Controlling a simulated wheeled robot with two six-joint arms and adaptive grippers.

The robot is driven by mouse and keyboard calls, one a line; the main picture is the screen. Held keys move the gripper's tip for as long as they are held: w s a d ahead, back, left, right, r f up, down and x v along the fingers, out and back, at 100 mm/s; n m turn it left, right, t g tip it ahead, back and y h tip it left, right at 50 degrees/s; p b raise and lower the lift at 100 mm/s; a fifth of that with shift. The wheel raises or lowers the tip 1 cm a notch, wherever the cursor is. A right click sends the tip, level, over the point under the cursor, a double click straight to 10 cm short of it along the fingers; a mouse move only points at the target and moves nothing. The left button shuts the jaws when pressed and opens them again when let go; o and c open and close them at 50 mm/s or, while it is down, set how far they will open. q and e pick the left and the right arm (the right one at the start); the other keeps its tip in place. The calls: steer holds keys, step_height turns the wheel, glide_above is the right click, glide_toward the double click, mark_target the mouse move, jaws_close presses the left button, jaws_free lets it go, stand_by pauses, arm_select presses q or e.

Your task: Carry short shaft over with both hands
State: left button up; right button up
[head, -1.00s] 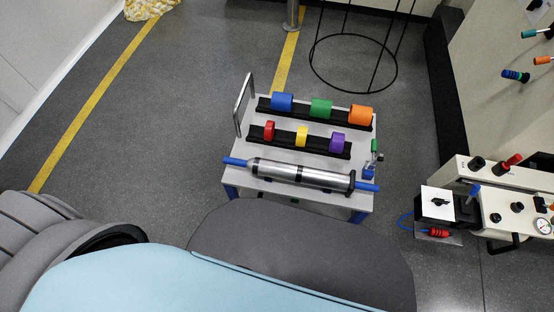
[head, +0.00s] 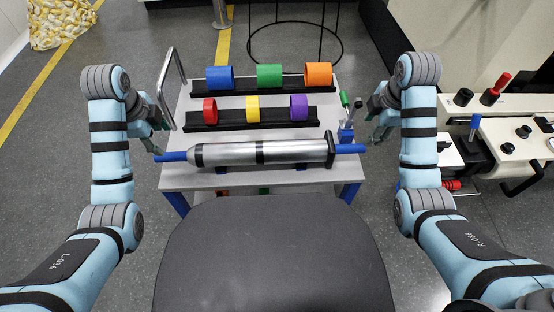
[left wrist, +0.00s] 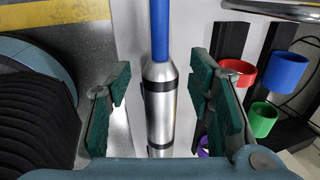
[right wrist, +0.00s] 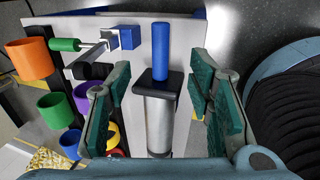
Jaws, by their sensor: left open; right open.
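The short shaft (head: 262,152) is a silver cylinder with dark bands and blue ends, lying crosswise along the near side of a grey cart top. My left gripper (head: 157,143) is open beside its left blue end. In the left wrist view the shaft (left wrist: 160,105) lies between the spread green-padded fingers (left wrist: 160,82), not gripped. My right gripper (head: 376,138) is open just beyond the right blue end. In the right wrist view the blue end, black collar and silver body of the shaft (right wrist: 160,125) line up between the open fingers (right wrist: 160,80). Contact cannot be told.
Two black racks on the cart (head: 180,178) hold coloured rings behind the shaft. A metal handle (head: 170,90) rises at the cart's left. A small fixture with a green handle (head: 345,105) stands near the right end. A bench with knobs (head: 500,125) is at the right.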

mark_target(175, 155)
arm_select(q)
steer(key=x, duration=1.4)
steer(key=shift+w+f, duration=0.1)
steer(key=shift+f, duration=0.15)
arm_select(e)
steer(key=x, duration=1.4)
steer(key=shift+f, duration=0.25)
arm_select(q)
jaws_close()
arm_select(e)
jaws_close()
